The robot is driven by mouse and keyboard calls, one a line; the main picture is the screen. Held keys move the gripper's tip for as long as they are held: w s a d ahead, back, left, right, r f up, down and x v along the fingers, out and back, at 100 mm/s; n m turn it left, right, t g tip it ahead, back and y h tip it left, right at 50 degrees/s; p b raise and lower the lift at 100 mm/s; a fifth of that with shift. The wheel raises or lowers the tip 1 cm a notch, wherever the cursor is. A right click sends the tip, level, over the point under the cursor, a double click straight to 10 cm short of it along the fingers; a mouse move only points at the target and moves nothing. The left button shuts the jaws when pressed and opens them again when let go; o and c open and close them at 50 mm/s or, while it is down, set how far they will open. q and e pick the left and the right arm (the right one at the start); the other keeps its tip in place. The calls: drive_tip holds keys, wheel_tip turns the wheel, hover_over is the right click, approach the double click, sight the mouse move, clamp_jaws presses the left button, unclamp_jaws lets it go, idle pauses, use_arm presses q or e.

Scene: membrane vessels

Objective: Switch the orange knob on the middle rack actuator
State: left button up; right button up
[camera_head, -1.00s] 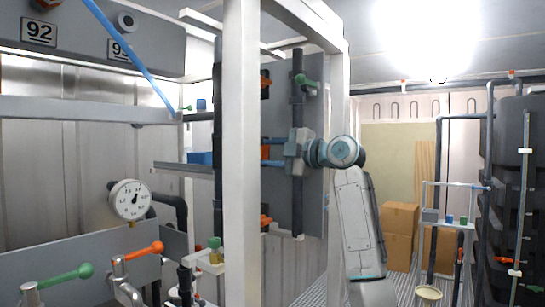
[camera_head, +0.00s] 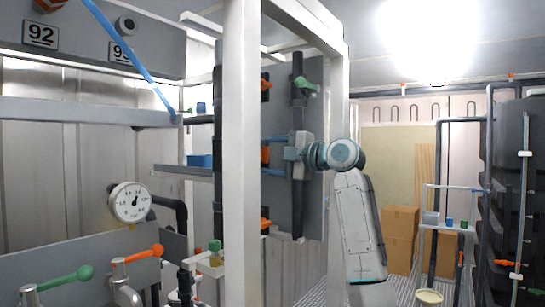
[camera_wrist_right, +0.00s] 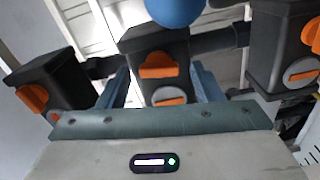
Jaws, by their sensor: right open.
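In the head view, the middle orange knob (camera_head: 265,154) is on the grey rack's left side, partly covered by my gripper. My right gripper (camera_head: 273,151) reaches in from the right at that height. Its two blue-grey fingers are apart, one on each side of the actuator in the right wrist view (camera_wrist_right: 163,84). Contact with the knob cannot be told. My left gripper is not in view.
An actuator with an orange knob stands on each side, left (camera_wrist_right: 48,85) and right (camera_wrist_right: 285,45). A blue ball (camera_wrist_right: 175,8) is close above the middle one. A white post (camera_head: 241,160) and a dark vertical pipe (camera_head: 298,205) stand near my right arm.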

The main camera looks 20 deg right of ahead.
drive_tip(key=shift+s+d+f, duration=0.1)
drive_tip(key=shift+s+d, duration=0.1)
drive_tip(key=b+v, duration=0.5)
drive_tip(key=v, duration=0.5)
drive_tip(key=shift+s+d, duration=0.1)
